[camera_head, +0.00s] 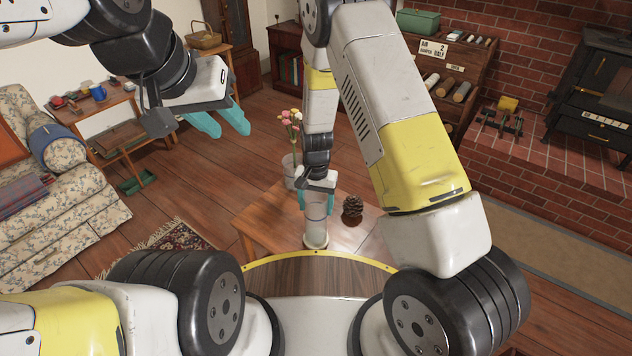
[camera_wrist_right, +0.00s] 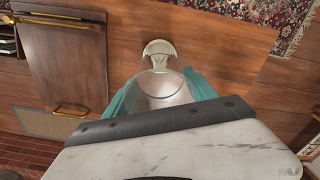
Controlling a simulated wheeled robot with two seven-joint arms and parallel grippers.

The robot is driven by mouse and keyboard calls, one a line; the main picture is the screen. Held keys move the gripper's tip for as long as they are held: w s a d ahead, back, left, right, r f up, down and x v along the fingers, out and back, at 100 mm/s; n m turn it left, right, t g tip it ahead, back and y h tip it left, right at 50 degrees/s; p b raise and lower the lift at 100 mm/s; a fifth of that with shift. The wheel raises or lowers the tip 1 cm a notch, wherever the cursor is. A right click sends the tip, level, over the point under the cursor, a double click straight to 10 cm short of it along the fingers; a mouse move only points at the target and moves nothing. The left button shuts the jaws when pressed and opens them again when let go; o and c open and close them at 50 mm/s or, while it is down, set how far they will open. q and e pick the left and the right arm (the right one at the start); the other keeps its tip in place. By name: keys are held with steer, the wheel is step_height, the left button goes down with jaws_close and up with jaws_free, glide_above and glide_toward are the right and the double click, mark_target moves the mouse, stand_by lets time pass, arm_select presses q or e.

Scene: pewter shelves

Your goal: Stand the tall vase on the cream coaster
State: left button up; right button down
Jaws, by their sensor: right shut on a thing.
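The tall vase (camera_head: 316,226) is pale and translucent, and upright over the table. My right gripper (camera_head: 317,200) is shut on its upper part, with teal fingers on both sides. In the right wrist view I look down into the vase's round mouth (camera_wrist_right: 166,88), between the fingers of that gripper (camera_wrist_right: 162,95). The cream coaster (camera_head: 316,242) lies at the vase's foot; its edge also shows in the wrist view (camera_wrist_right: 158,47). I cannot tell whether the foot touches it. My left gripper (camera_head: 218,122) is open and empty, high above the floor at left.
A pine cone (camera_head: 352,209) sits on the wooden table (camera_head: 262,228), right of the vase. A pale container (camera_head: 290,172) with pink and white flowers stands behind, close to my right gripper. The table's left part is clear. A patterned rug (camera_head: 172,240) lies on the floor at left.

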steer(key=shift+f, duration=0.55)
steer(key=shift+c, duration=1)
jaws_free()
steer(key=shift+r, duration=0.1)
steer(key=s+d+r+n+t+y, duration=0.1)
steer(key=s+d+r, duration=0.2)
steer(key=r, duration=1.2)
steer(key=s+d+r+t+y, duration=0.15)
steer(key=d+r, duration=0.25)
steer(key=r, duration=1)
steer(key=s+d+r+n+t, duration=0.1)
steer(key=s+d+r+t, duration=0.1)
steer(key=s+r, duration=0.3)
steer(key=s+d+r+n+t, duration=0.1)
steer(key=s+d+r, duration=0.4)
steer(key=s, duration=0.5)
steer(key=shift+d+r+t, duration=0.15)
steer(key=shift+r+t, duration=0.2)
steer(key=shift+r, duration=0.45)
